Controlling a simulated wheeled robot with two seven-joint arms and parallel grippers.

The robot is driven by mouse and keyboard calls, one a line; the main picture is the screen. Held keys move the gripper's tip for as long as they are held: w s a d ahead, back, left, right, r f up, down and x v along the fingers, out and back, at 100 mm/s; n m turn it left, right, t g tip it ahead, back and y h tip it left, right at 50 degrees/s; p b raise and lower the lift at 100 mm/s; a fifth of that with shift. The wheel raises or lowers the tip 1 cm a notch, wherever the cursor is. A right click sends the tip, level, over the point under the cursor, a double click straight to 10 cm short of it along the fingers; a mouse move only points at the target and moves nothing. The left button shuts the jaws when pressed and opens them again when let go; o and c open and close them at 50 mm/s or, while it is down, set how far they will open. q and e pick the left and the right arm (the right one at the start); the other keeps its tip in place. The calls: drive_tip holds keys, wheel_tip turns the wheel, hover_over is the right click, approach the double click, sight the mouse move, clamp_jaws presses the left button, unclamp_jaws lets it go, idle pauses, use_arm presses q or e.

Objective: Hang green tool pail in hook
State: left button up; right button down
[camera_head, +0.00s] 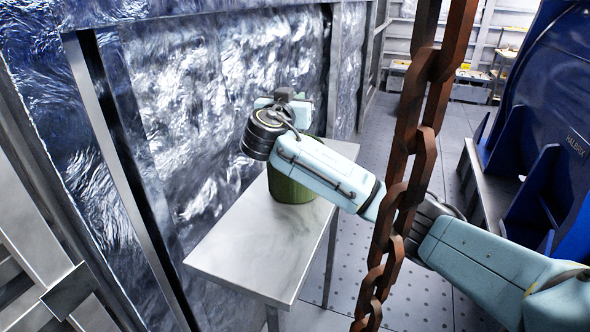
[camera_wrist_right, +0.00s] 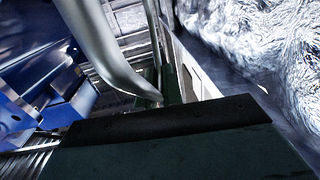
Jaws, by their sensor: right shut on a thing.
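The green tool pail (camera_head: 292,190) is at the far part of the metal table (camera_head: 245,250), below my right wrist. My forearm and wrist hide its top, and I cannot tell whether it rests on the table or is just above it. My right gripper (camera_head: 284,98) is over the pail, mostly hidden by its own wrist, and shut on what appears to be the pail's handle. In the right wrist view a curved grey metal bar (camera_wrist_right: 112,50) runs close to the gripper. I see no hook clearly. My left gripper is not in view.
A rusty chain (camera_head: 408,150) hangs in front of my right arm. A crinkled foil-like wall (camera_head: 190,110) stands left of the table. A large blue machine (camera_head: 540,130) is at the right. The front of the table is bare.

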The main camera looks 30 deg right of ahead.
drive_tip(key=shift+r, duration=0.1)
wheel_tip(320, 180, up, 10)
drive_tip(key=shift+b, duration=0.35)
drive_tip(key=shift+d, duration=0.1)
idle(0.9)
